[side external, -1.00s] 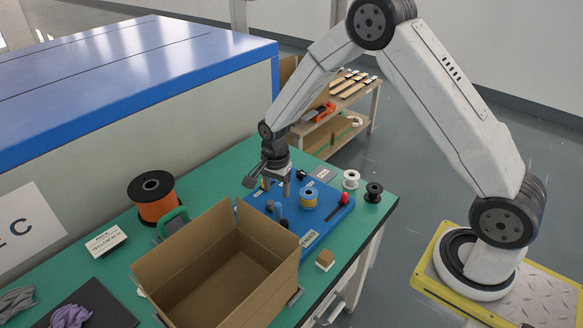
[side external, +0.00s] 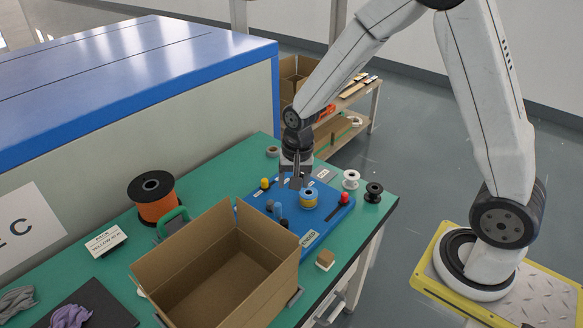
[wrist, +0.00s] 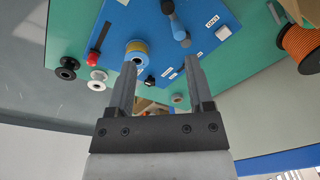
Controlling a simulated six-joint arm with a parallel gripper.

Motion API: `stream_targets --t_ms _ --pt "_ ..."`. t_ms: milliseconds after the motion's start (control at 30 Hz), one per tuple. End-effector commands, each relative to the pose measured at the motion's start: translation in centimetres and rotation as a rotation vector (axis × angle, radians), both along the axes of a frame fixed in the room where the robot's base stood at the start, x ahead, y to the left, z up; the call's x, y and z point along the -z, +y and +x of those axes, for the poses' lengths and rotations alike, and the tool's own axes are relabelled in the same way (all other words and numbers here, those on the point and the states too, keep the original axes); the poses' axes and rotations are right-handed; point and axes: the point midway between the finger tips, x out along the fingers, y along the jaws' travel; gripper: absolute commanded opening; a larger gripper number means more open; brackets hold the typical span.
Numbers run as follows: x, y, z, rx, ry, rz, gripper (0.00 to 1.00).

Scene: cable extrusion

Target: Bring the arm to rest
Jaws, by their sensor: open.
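My gripper (side external: 296,184) hangs pointing down over the back part of the blue board (side external: 318,228), above its surface. Its fingers are apart with nothing between them, as the wrist view also shows (wrist: 160,66). A yellow-and-blue spool (side external: 309,199) stands on the board just in front of the gripper; in the wrist view it (wrist: 137,50) lies by the left fingertip. My arm reaches in from the right and its upper joint is cut off by the top edge.
An open, empty-looking cardboard box (side external: 170,262) stands in front. An orange spool (side external: 158,205) is at left. White (side external: 351,179) and black (side external: 373,192) spools stand right of the board. A large blue-topped cabinet (side external: 130,85) rises behind left. A wooden shelf (side external: 345,110) stands behind.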

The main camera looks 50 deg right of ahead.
Motion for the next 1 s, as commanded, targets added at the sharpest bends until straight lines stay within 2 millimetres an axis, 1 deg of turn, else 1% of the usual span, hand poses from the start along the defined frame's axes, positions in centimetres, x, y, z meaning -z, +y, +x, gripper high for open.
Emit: stream_targets --t_ms 33,200,400,500,600,700,1000 --pt "-0.8 0.1 -0.9 -0.062 -0.014 -0.006 0.67" --pt "-2.5 0.4 -4.2 -0.288 -0.052 -0.036 0.67" --pt "-3.8 0.7 -8.1 -0.545 -0.093 -0.079 0.67" --pt "-4.2 0.8 -9.7 -0.649 -0.109 -0.099 0.67" --pt "-4.4 0.9 -10.8 -0.722 -0.120 -0.115 0.67" --pt "-4.5 0.9 -11.4 -0.767 -0.125 -0.125 0.67" --pt "-4.4 0.9 -11.6 -0.784 -0.127 -0.128 0.67"
